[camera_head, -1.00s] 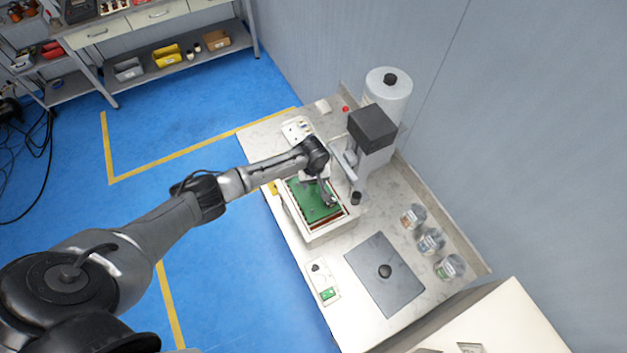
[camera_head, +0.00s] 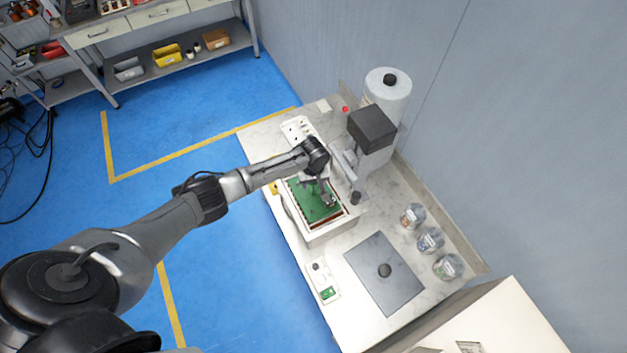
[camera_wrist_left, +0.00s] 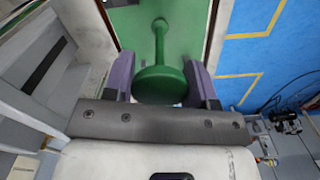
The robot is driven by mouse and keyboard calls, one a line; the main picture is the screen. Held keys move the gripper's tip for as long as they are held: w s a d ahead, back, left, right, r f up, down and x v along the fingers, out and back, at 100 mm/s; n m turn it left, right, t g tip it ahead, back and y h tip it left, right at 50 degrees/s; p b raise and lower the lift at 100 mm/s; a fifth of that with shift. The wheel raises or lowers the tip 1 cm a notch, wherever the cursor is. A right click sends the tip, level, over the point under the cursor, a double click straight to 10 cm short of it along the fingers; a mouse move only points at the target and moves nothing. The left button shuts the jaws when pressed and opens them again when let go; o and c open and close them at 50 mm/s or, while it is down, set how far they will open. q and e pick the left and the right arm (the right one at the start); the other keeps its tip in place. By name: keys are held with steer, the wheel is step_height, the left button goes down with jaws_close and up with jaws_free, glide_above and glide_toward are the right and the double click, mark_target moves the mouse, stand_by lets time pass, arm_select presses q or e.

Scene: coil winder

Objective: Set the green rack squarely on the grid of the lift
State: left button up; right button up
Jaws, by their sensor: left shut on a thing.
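The green rack (camera_head: 309,205) sits inside the opening of the white box-shaped bath on the bench. A reddish-brown strip shows along its near side. My left gripper (camera_head: 328,196) is over the rack. In the left wrist view my left gripper (camera_wrist_left: 160,85) is shut on the rack's green round-ended handle (camera_wrist_left: 160,84), one finger on each side. The green plate of the rack (camera_wrist_left: 130,30) lies beyond the handle. The grid of the lift is hidden beneath the rack, so I cannot tell whether the rack rests on it or is square to it. My right gripper is not in view.
The white bath (camera_head: 328,236) surrounds the rack closely. A column with a dark head (camera_head: 372,128) stands right behind it. A grey lid with a black knob (camera_head: 385,275), a small control box (camera_head: 321,280) and several jars (camera_head: 430,240) are nearer on the bench.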

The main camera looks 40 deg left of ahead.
arm_select(q)
steer(key=shift+f+b, duration=0.5)
steer(key=shift+f, duration=0.35)
steer(key=o, duration=1.4)
steer(key=shift+o, duration=0.2)
step_height(320, 180, up, 12)
steer(key=shift+r+b, duration=0.1)
steer(key=shift+b, duration=0.2)
steer(key=shift+r, duration=0.8)
